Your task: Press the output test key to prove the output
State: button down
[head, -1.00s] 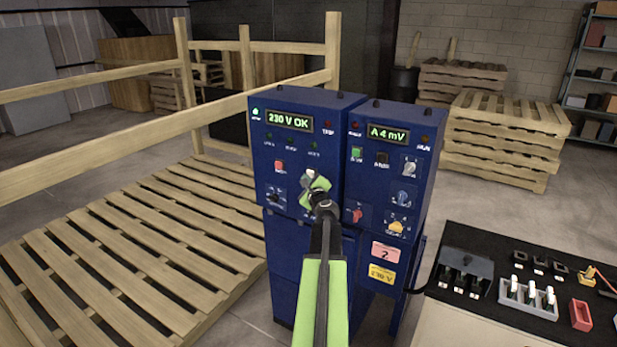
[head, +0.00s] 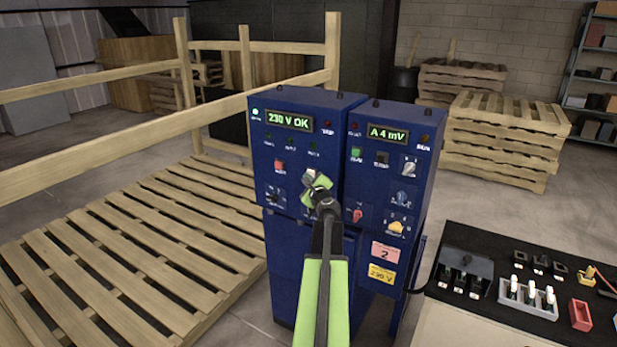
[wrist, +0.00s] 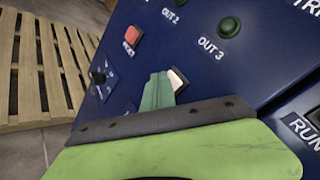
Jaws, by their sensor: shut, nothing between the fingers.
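The blue control cabinet (head: 262,180) stands in the middle of the head view. Its left display (head: 289,121) reads 230 V OK. My gripper (head: 318,185) is shut and empty, its tip at the lower part of the left panel. In the wrist view my gripper (wrist: 157,92) reaches a pale square key (wrist: 178,80), which it partly covers. The key's label is hidden, and I cannot tell whether the tip touches or presses it. The OUT 2 lamp (wrist: 180,2) and OUT 3 lamp (wrist: 229,27) look dark green, unlit.
A red key (wrist: 132,35) and a black knob (wrist: 98,78) sit left of the pale key. The right panel has a display (head: 387,133) and several knobs. A wooden pallet platform (head: 130,240) lies left, a bench (head: 470,235) right.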

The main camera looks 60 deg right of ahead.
jog(key=shift+d, duration=0.25)
dwell(0.4)
jog(key=shift+a, duration=0.95)
jog(key=a, duration=0.5)
dwell(0.5)
